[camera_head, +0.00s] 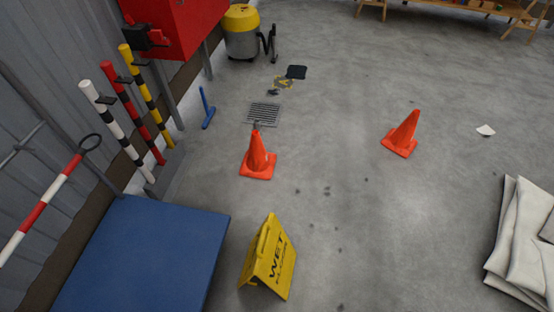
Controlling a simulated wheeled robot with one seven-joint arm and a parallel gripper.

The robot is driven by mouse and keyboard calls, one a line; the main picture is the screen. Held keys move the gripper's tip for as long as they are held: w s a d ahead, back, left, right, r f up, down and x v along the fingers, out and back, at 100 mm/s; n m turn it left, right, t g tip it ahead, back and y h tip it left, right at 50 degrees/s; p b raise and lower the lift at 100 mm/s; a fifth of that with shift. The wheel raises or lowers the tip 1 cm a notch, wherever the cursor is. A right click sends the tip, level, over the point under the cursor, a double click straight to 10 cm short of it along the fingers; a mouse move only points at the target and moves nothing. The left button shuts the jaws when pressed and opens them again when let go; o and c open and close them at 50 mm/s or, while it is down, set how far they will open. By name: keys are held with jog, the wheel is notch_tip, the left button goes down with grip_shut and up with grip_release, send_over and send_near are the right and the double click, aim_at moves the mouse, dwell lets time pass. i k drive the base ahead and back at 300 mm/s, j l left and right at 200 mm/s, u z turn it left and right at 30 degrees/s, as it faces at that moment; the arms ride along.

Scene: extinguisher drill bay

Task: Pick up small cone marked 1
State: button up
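Two small orange cones stand upright on the grey concrete floor. The left cone (257,157) is in the middle of the view, and a small dark shape shows at its tip. The right cone (403,135) stands farther right and looks leaning in the picture. I can make out no number on either cone, so I cannot tell which is marked 1. My gripper is not in view.
A yellow wet-floor sign (269,259) stands in front of the left cone, beside a blue flat surface (150,255). Striped poles (118,130) line the left wall. A floor grate (264,112) lies behind. Pale folded cloth (522,240) lies right. Floor between the cones is clear.

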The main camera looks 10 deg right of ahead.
aim_at(257, 163)
jog(key=i+z, duration=0.15)
jog(key=z, duration=0.2)
jog(key=i+l+z, duration=0.1)
jog(key=z, duration=0.3)
jog(key=i+z, duration=0.15)
jog(key=z, duration=0.2)
jog(key=i+j, duration=0.2)
jog(key=i, duration=0.4)
jog(key=i+j, duration=0.15)
jog(key=i, duration=0.5)
jog(key=i+j, duration=0.2)
jog(key=i, duration=0.4)
jog(key=i+u, duration=0.2)
jog(key=i, duration=0.25)
jog(key=i+l+u, duration=0.2)
jog(key=i, duration=0.25)
jog(key=i+l+u, duration=0.15)
jog(key=i, duration=0.3)
jog(key=u, duration=3.3)
